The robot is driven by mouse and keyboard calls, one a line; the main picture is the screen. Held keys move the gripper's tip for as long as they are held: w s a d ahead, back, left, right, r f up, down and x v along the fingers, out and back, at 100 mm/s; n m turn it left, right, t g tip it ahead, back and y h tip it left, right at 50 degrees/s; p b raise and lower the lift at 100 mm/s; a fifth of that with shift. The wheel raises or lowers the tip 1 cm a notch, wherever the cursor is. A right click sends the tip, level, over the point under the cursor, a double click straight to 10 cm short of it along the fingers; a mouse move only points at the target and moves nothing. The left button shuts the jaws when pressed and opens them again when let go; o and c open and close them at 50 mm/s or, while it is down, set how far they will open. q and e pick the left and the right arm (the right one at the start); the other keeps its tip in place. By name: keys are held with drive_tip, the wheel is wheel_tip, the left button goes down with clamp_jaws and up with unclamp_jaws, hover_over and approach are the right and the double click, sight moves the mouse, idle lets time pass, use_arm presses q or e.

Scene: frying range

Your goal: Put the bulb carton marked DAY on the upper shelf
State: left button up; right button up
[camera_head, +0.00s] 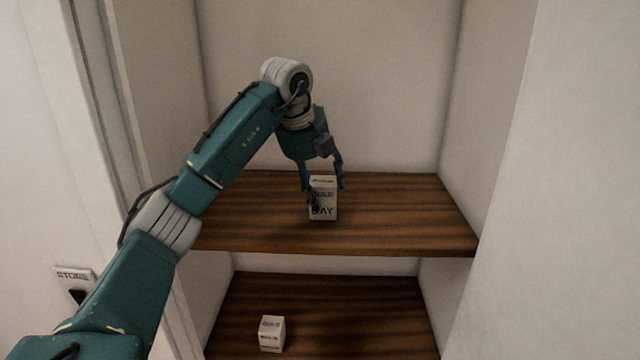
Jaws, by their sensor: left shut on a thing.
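The white bulb carton marked DAY (323,212) is upright at the upper shelf (400,215), near the middle of its width. My left gripper (325,192) comes down from above and is shut on the carton, with a finger on each side of it. The carton's base appears at the shelf board; I cannot tell whether it rests on it or is slightly above. My right gripper is not in view.
A second small white carton (271,334) stands on the lower shelf (350,315); its print is too small to read. The upper shelf is clear on both sides of the DAY carton. Side walls bound the shelves. A STORE sign (75,276) is on the left wall.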

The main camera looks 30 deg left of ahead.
use_arm(q)
drive_tip(key=shift+a+f, duration=0.1)
drive_tip(key=shift+f, duration=0.05)
drive_tip(key=o, duration=1.2)
drive_tip(key=shift+o, duration=0.2)
